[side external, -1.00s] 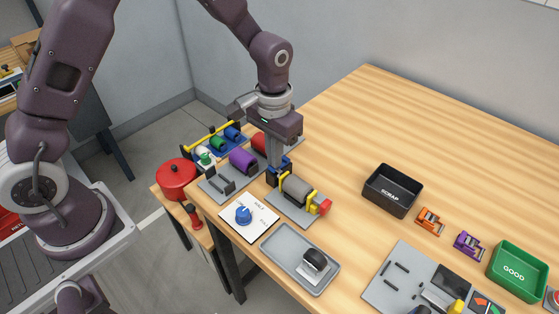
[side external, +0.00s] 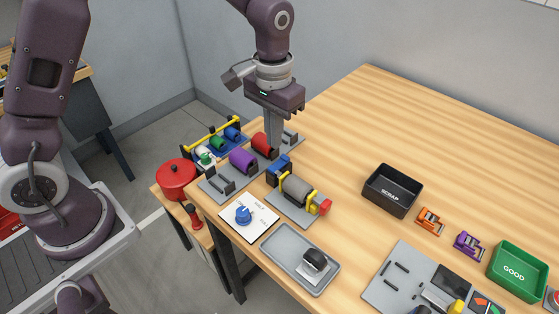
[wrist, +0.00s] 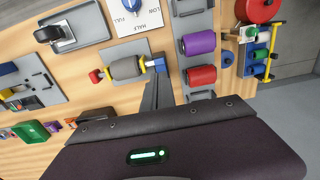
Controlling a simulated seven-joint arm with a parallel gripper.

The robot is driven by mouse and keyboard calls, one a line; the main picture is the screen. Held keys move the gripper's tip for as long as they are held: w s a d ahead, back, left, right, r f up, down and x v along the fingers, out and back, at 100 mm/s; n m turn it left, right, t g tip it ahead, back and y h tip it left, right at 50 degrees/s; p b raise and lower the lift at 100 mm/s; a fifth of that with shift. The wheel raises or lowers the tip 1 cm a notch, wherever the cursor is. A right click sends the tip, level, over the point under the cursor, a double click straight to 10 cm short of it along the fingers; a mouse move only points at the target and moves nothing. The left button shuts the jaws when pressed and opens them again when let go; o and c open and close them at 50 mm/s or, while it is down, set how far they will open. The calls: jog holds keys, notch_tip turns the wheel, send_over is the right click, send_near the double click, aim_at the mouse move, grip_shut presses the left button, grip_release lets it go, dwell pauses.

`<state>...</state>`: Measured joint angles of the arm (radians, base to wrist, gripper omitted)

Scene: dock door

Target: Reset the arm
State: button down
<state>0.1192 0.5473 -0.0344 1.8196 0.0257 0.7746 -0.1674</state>
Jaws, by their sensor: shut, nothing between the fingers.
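My gripper (side external: 273,140) is shut and empty in the side external view. The grey roller (side external: 296,188) has yellow supports and a red end. Behind it a grey rack holds a purple roller (side external: 242,160) and a red roller (side external: 262,143). Whether the fingertips touch anything cannot be told.
A white dial card with a blue knob (side external: 243,214) and a grey tray (side external: 275,250) lie in front. A black SCRAP bin (side external: 392,190) and green GOOD bin (side external: 517,271) stand right. A red pot (side external: 176,179) is at left. The back table (side external: 380,110) is clear.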

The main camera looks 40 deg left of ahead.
jog(key=shift+r, duration=0.3)
jog(key=s+a+r+t, duration=0.2)
jog(key=s+r, duration=0.3)
jog(key=r, duration=0.4)
jog(key=s+a+r+t, duration=0.1)
jog(key=s+r, duration=0.2)
jog(key=s, duration=0.6)
jog(key=s+a+r+t, duration=0.2)
jog(key=s+r, duration=0.1)
jog(key=s, duration=0.6)
jog(key=shift+a+t, duration=0.25)
jog(key=shift+t, duration=0.05)
